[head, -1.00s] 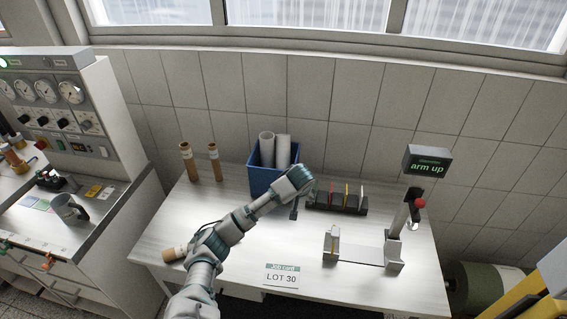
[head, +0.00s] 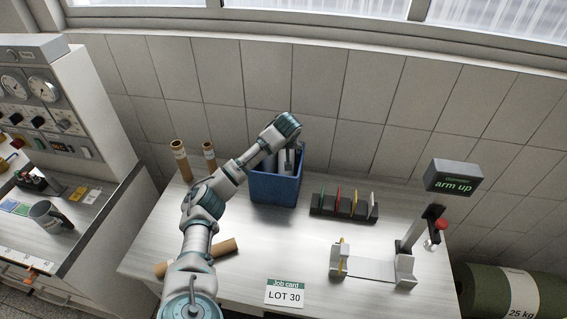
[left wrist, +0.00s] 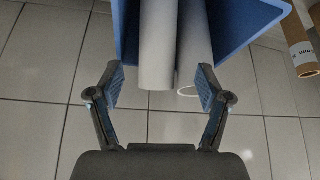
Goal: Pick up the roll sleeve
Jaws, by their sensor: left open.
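Two pale grey-white tubes, which look like the roll sleeves, stand in a blue bin (head: 275,190) at the back of the table. In the head view my arm covers most of them. In the left wrist view the left tube (left wrist: 158,45) and the right tube (left wrist: 193,40) reach out of the bin, and the right one shows its open end. My left gripper (left wrist: 160,85) is open. Its fingers spread on either side of the tube ends, and I see no clear contact. In the head view the left gripper (head: 289,158) is over the bin. My right gripper is not in view.
Two brown tubes (head: 180,160) stand left of the bin, and another brown tube (head: 225,246) lies by my arm. A black rack (head: 343,207) with coloured tabs and a grey stand (head: 375,268) are to the right. The front middle is mostly clear, with a job card (head: 285,293).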

